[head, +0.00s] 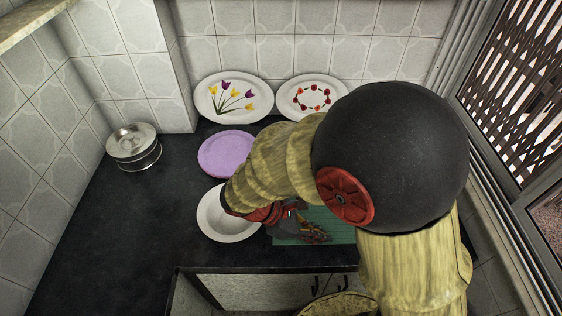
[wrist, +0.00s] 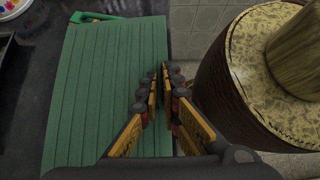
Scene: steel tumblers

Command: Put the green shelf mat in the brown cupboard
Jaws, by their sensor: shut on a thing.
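The green shelf mat (head: 343,226) lies flat along the front of the dark counter, partly hidden behind my arm in the head view. It shows as a ribbed green sheet in the wrist view (wrist: 105,85). My gripper (head: 322,237) is at the mat's front edge. In the wrist view my gripper's fingers (wrist: 161,78) are close together at the mat's right edge, shut on it. A pale cupboard front (head: 262,291) with dark handles shows below the counter; I cannot make out a brown cupboard.
Two decorated plates, one with tulips (head: 215,107) and one with a red ring (head: 296,84), lean at the back wall. Steel tins (head: 133,141) stand far left. The left counter (head: 120,225) is clear.

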